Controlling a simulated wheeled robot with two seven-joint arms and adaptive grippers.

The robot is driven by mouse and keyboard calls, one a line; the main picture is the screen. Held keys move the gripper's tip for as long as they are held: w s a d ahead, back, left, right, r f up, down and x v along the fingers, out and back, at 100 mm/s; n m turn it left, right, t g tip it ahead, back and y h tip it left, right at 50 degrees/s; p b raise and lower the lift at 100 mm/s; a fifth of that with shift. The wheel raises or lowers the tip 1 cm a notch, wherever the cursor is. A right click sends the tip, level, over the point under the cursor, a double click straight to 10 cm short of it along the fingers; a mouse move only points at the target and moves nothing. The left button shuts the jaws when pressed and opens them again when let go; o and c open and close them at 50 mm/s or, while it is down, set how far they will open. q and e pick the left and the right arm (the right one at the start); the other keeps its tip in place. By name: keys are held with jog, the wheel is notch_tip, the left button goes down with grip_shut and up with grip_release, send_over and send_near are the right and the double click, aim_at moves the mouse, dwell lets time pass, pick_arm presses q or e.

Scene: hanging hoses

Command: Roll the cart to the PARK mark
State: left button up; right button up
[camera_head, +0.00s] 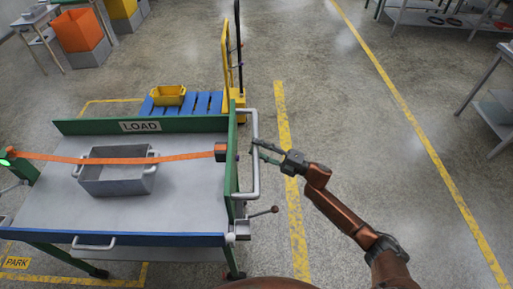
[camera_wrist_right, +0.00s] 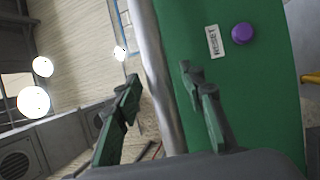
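The cart has a grey deck (camera_head: 190,205), green and blue edge boards and a LOAD label. A grey crate (camera_head: 115,180) stands on the deck under an orange strap (camera_head: 110,158). A grey handle (camera_head: 256,180) runs along the cart's right side. My right gripper (camera_head: 257,150) is open beside this handle. In the right wrist view the handle bar (camera_wrist_right: 158,60) shows between the spread fingers; I cannot tell whether they touch it. The yellow PARK mark (camera_head: 16,262) is on the floor at the lower left, its outline partly hidden by the cart. My left gripper is not in view.
A blue pallet (camera_head: 205,103) with a yellow bin (camera_head: 168,95) stands behind the cart. The floor to the right is clear up to grey tables (camera_head: 495,110).

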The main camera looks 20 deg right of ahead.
jog(key=shift+w+a, duration=0.2)
jog(key=shift+a, duration=0.1)
jog(key=shift+c, duration=0.4)
grip_shut()
